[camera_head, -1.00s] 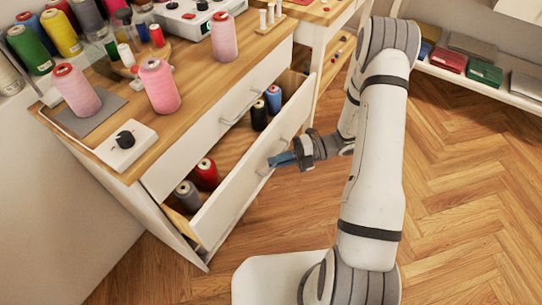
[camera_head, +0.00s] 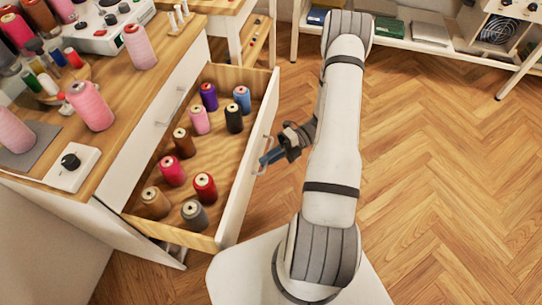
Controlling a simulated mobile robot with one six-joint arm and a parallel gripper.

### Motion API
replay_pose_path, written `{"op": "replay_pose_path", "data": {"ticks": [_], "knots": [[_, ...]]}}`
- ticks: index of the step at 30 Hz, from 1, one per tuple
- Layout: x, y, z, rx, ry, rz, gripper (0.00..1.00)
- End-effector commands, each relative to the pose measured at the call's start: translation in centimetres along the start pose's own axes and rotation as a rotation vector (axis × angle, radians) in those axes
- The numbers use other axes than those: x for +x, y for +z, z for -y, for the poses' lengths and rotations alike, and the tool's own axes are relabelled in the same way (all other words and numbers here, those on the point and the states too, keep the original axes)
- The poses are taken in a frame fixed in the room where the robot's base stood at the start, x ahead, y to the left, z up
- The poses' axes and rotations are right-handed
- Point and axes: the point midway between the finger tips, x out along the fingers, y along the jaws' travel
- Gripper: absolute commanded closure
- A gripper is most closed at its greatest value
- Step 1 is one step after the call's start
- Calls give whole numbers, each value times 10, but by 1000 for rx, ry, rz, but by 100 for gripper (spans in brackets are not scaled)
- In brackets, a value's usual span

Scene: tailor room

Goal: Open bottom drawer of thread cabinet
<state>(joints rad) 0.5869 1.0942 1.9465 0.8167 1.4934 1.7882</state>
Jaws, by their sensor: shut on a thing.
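The thread cabinet (camera_head: 150,107) is white with a wooden top and stands at the left. Its lower drawer (camera_head: 240,195) is pulled far out, with several thread spools showing inside. The drawer's front carries a metal bar handle (camera_head: 259,168). My gripper (camera_head: 270,157), with blue fingers, is shut on this handle from the right side. The fingers partly hide the handle. The upper drawer, with its own handle (camera_head: 171,110), is shut.
Pink spools (camera_head: 90,106) and a small box with a black knob (camera_head: 72,171) sit on the cabinet top. A low white shelf (camera_head: 395,42) stands at the back. The wooden floor (camera_head: 440,190) at the right is clear.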

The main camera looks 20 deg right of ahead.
Motion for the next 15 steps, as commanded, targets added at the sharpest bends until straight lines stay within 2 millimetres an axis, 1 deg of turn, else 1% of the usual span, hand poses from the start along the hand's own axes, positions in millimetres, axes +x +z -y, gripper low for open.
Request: {"op": "replay_pose_path", "data": {"ticks": [1, 8, 9, 12, 15], "knots": [[3, -5, 5, 10, 0, -11, 100], [0, -6, 6, 11, 2, 1, 100], [-1, -6, 6, 12, 2, 2, 89], [-2, -6, 5, 11, 3, 7, 82], [-4, -5, 5, 9, 3, 11, 82]]}}
